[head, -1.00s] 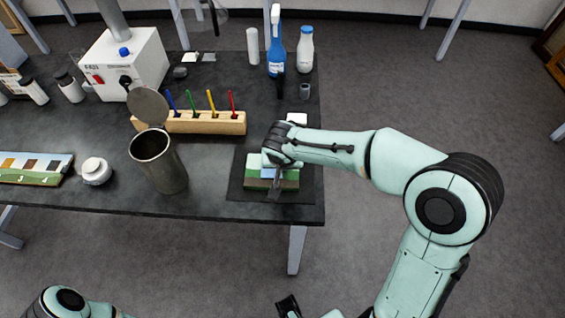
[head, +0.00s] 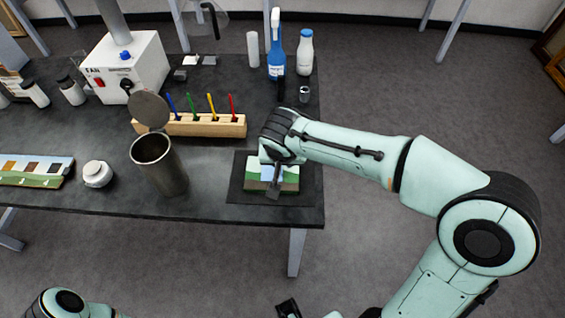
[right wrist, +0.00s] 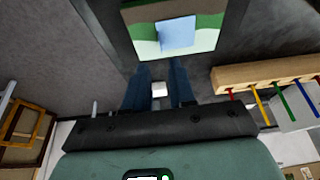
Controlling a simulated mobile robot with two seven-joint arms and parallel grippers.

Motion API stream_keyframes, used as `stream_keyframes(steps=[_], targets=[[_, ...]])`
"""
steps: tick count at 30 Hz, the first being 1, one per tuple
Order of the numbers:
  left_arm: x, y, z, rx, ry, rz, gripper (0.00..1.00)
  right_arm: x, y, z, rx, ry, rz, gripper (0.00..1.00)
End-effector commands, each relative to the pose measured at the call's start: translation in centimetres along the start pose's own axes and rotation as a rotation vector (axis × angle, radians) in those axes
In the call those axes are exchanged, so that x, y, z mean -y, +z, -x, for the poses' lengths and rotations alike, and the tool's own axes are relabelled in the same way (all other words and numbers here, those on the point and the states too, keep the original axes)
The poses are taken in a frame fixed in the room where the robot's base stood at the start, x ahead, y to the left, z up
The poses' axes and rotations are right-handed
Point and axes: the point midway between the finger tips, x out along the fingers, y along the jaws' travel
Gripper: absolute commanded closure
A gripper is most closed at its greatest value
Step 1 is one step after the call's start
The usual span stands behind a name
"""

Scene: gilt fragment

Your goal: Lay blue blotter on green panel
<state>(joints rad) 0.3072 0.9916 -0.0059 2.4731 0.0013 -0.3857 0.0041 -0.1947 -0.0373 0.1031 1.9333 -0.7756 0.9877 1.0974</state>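The green panel (head: 289,185), a small board with green, pale and brown bands, lies on a dark mat on the bench. The light blue blotter (head: 266,173) lies on it, slightly turned; both the blotter (right wrist: 177,33) and the panel (right wrist: 208,22) show in the right wrist view. My right gripper (head: 273,190) is over the panel in the head view, partly hiding it. In the right wrist view its fingers (right wrist: 160,66) are apart with nothing gripped, clear of the blotter. My left arm shows only at the bottom left; its gripper cannot be made out.
The dark mat (head: 238,190) is near the bench's right front corner. A wooden rack (head: 205,127) with coloured sticks stands behind it, and an open metal canister (head: 165,170) to its left. A white block (right wrist: 159,88) shows beyond the fingers. Bottles stand at the back.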

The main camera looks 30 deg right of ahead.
Motion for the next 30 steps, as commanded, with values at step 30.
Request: stream_keyframes(steps=[30], targets=[[-0.1,-0.1,0.3,-0.001,0.001,-0.001,0.57,0.0,0.0,4.4,0.001,0.000,0.000,0.76]])
